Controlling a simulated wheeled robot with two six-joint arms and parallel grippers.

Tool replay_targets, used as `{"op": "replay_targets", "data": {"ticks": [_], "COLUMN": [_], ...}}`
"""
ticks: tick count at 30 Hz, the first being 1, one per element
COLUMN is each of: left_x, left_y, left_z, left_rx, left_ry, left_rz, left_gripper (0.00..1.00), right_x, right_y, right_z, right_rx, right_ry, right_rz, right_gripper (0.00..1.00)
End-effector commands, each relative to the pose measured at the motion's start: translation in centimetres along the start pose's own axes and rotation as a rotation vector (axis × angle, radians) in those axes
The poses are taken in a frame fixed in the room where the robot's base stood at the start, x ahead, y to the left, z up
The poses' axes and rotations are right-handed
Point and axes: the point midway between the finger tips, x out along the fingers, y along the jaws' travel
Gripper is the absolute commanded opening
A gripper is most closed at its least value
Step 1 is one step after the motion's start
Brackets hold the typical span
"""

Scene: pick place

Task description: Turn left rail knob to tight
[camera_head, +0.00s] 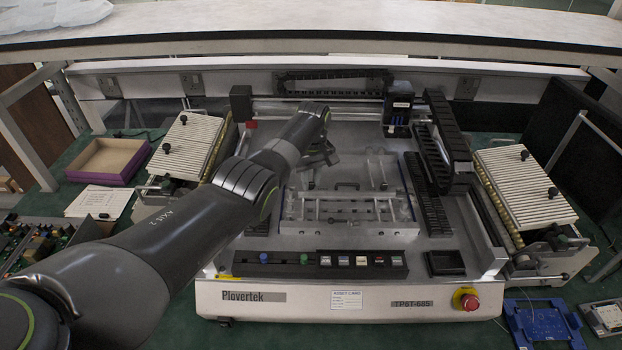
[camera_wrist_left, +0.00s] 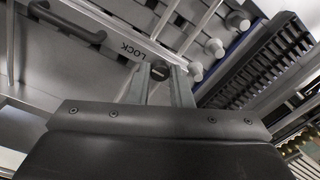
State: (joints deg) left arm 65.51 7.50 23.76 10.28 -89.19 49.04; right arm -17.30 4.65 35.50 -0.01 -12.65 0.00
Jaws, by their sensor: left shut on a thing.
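My left arm reaches over the test machine, and its gripper (camera_head: 320,156) is above the left part of the clear fixture (camera_head: 345,212). In the left wrist view my left gripper (camera_wrist_left: 161,74) is shut on a small round black knob (camera_wrist_left: 160,69), with one finger on each side of it. The knob sits beside a pale rail (camera_wrist_left: 128,45) printed with the word LOCK. In the head view I cannot make out this knob behind the gripper. My right gripper is not in view.
A black handle (camera_wrist_left: 66,22) lies left of the rail, and several grey round posts stand to its right. A ribbed black cable chain (camera_head: 449,140) is at the machine's right.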

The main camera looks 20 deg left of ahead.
Motion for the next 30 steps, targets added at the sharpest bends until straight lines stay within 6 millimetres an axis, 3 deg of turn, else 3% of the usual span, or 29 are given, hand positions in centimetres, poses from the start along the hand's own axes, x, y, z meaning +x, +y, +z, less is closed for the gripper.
{"op": "replay_targets", "data": {"ticks": [14,30], "left_x": [-0.1,-0.1], "left_y": [0.0,0.0], "left_z": [0.0,0.1], "left_rx": [0.139,0.632], "left_ry": [0.003,0.018], "left_rz": [0.000,-0.001], "left_gripper": [0.00,0.00], "right_x": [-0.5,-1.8], "right_y": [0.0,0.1], "right_z": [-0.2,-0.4], "right_rx": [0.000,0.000], "right_ry": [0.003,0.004], "right_rz": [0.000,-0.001], "right_gripper": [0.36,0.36]}}
